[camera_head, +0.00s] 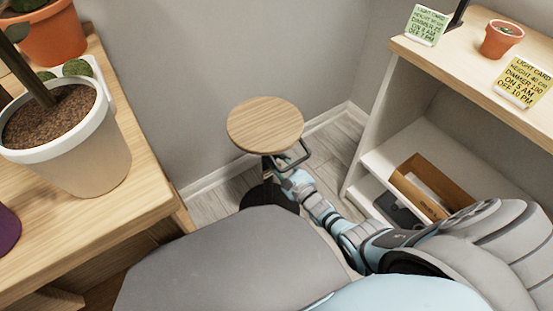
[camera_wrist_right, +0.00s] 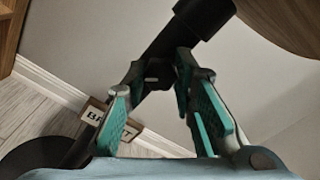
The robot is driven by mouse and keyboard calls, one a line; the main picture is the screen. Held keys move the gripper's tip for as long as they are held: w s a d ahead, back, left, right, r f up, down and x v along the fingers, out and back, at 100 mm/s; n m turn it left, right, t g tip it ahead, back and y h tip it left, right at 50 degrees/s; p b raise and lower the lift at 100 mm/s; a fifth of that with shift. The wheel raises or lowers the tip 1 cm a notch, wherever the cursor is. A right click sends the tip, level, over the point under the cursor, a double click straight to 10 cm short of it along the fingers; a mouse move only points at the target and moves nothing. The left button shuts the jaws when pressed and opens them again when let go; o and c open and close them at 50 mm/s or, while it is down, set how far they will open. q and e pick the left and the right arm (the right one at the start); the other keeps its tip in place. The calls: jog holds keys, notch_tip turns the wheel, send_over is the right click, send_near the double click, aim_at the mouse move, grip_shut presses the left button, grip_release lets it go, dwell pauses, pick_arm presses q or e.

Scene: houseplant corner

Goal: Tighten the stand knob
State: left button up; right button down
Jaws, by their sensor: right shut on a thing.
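The stand has a round wooden top (camera_head: 265,125), a dark post and a black round base (camera_head: 268,196) on the floor. A dark bracket loop sticks out at the right under its top. My right gripper (camera_head: 284,170) reaches in low from the right, just below the top at the post. In the right wrist view the black post (camera_wrist_right: 205,18) runs diagonally, and my fingers (camera_wrist_right: 160,72) are closed around the small dark stand knob (camera_wrist_right: 156,77) at it. The knob is mostly hidden by the fingers and lies in shadow. My left gripper is not in view.
A wooden table with a white pot (camera_head: 75,150) and a terracotta pot (camera_head: 50,38) stands at left. A shelf (camera_head: 400,160) at right holds cards, a small pot (camera_head: 500,38) and a cardboard box (camera_head: 425,185). Walls are close behind the stand. A small tag (camera_wrist_right: 97,115) shows beside my fingers.

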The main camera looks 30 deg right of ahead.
jog(key=shift+m, duration=0.8)
jog(key=c, duration=1.3)
grip_release()
jog(key=s, duration=0.4)
jog(key=s+d, duration=0.1)
jog(key=s, duration=0.6)
jog(key=shift+s+d, duration=0.35)
jog(key=shift+s, duration=0.05)
